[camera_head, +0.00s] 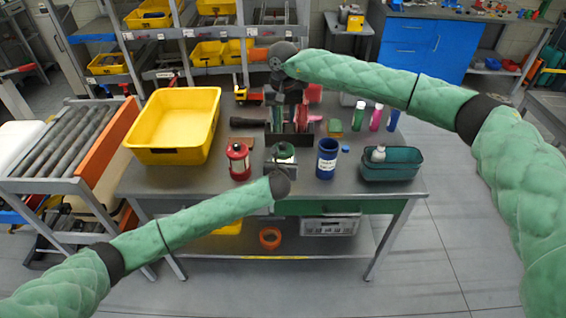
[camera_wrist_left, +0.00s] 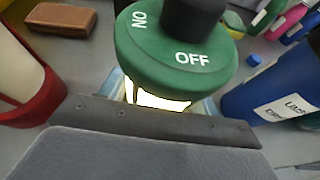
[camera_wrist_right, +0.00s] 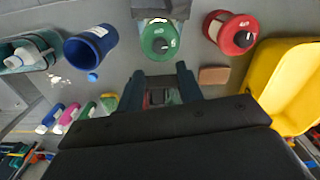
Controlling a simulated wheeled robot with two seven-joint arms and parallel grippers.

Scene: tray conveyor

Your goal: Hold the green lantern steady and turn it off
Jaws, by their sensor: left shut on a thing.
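The green lantern (camera_head: 282,152) stands upright near the table's front edge. In the left wrist view its green cap (camera_wrist_left: 178,62) bears the words ON and OFF and a black knob (camera_wrist_left: 193,15). The body under the cap glows bright. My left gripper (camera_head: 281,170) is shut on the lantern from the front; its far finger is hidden. My right gripper (camera_wrist_right: 162,75) is open and empty, raised behind the lantern and apart from it. The lantern's cap also shows in the right wrist view (camera_wrist_right: 160,38).
A red lantern (camera_head: 238,161) stands left of the green one, a blue cup (camera_head: 327,158) right of it. A yellow bin (camera_head: 176,155) is at the left, a teal basket (camera_head: 391,165) at the right.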

